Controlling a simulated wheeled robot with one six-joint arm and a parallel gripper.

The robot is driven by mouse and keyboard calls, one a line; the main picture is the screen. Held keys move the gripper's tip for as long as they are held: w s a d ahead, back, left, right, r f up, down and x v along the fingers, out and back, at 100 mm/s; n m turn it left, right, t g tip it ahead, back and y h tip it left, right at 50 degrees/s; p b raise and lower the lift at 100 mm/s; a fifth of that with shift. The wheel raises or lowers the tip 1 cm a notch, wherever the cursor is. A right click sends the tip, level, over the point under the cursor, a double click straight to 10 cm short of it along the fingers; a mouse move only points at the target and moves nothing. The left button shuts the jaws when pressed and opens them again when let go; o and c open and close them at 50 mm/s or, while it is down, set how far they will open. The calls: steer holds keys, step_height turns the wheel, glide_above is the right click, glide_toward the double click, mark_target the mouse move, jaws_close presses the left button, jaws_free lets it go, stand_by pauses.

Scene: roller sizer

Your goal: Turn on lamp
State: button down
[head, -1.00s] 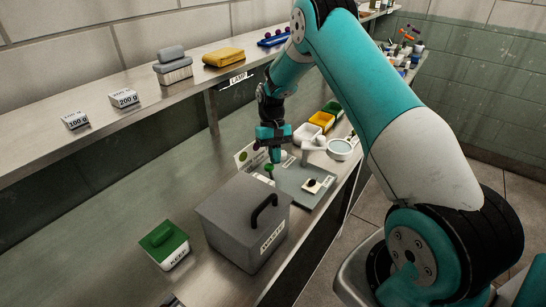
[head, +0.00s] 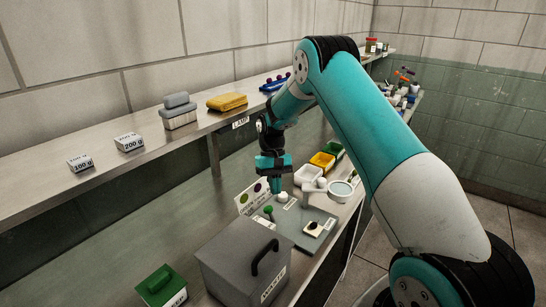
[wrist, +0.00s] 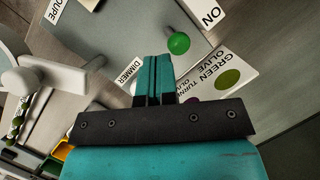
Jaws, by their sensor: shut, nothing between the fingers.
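A grey panel (head: 300,214) on the bench carries a lever with a green ball knob (head: 268,209). The green knob also shows in the wrist view (wrist: 179,43), beyond my fingertips and slightly right, with an ON label (wrist: 212,12) past it. A DIMMER label (wrist: 130,70) lies left of the fingers. A white round knob (head: 282,197) sits just below my fingertips in the head view; whether they touch cannot be told. My gripper (head: 276,191) points down, fingers shut and empty, apart from the green knob. A LAMP label (head: 240,123) is on the shelf edge; no light is visible there.
A magnifier on a white arm (head: 341,190) stands right of my gripper. White, yellow (head: 322,161) and green trays are behind it. A card (head: 252,196) stands left. The shelf runs above.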

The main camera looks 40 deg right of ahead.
steer(key=p+v, duration=0.5)
steer(key=v, duration=1)
steer(key=shift+p, duration=0.35)
